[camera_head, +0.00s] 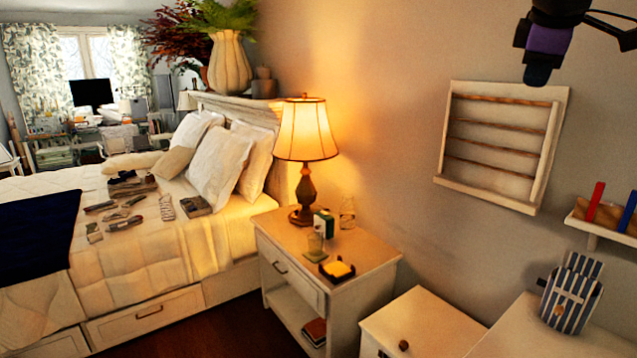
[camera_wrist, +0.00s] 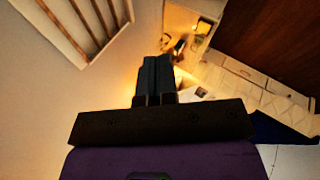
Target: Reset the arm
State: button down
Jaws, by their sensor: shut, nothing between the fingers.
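My gripper (camera_head: 536,76) hangs in the air at the top right of the head view, in front of the wall and close to the wooden wall rack. It is dark with a purple section. In the wrist view its two dark fingers (camera_wrist: 156,62) are together, with nothing between them. Part of my arm is cut off by the top edge of the head view.
A wall rack (camera_head: 502,146) hangs just below and left of my gripper. A lit lamp (camera_head: 306,133) stands on a nightstand (camera_head: 372,262). A striped container (camera_head: 570,300) stands at lower right. A bed (camera_head: 140,262) with scattered items is at left.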

jog(key=s+a+f+m+y, duration=0.1)
jog(key=s+a+f+m, duration=0.2)
jog(key=s+f, duration=0.6)
jog(key=s+a+f+m+y, duration=0.1)
jog(key=s+a+f+m, duration=0.2)
jog(key=s+f+m, duration=0.4)
jog(key=s+f, duration=0.2)
jog(key=s, duration=0.7)
jog(key=shift+f+g+y, duration=0.4)
jog(key=shift+a, duration=0.1)
